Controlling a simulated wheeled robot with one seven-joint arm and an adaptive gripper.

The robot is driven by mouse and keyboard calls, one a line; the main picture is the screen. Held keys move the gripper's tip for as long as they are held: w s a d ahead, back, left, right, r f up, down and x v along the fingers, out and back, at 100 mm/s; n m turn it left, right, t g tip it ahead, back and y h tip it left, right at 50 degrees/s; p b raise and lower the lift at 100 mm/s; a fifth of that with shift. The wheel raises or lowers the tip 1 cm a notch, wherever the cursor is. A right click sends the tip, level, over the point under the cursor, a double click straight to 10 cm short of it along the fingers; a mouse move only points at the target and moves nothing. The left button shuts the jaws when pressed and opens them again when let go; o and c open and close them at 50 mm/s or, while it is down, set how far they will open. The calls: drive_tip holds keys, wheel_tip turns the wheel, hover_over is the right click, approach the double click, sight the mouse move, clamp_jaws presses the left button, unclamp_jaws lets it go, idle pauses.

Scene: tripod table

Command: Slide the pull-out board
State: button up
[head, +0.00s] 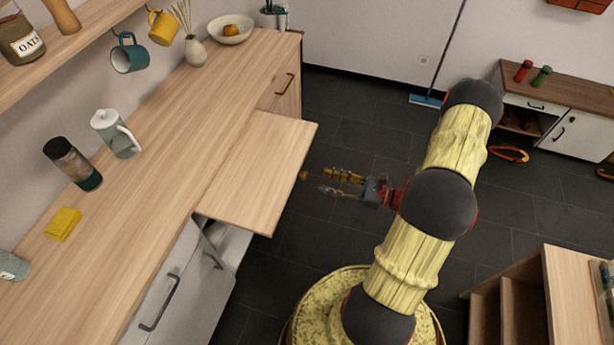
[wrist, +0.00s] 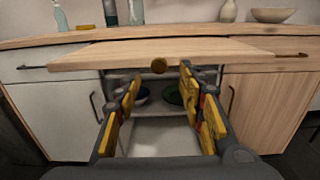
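The pull-out board (head: 255,165) is a light wood panel that sticks out from under the counter's front edge in the head view. In the wrist view, the board (wrist: 205,50) spans the width ahead. A small round brown knob (wrist: 159,66) sits on its front edge; it also shows in the head view (head: 304,176). My gripper (head: 327,182) is in front of the knob, fingers pointing at it, with a small gap. In the wrist view, my gripper (wrist: 160,74) is open and empty, and the knob appears between the fingertips.
Below the board is an open compartment with bowls (wrist: 174,95). Dark floor (head: 330,120) is clear around the board.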

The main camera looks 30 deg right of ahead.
sight(306, 176)
drive_tip(key=b+x, duration=0.1)
drive_tip(key=x, duration=0.6)
drive_tip(key=shift+b, duration=0.3)
drive_tip(key=shift+c, duration=0.5)
clamp_jaws()
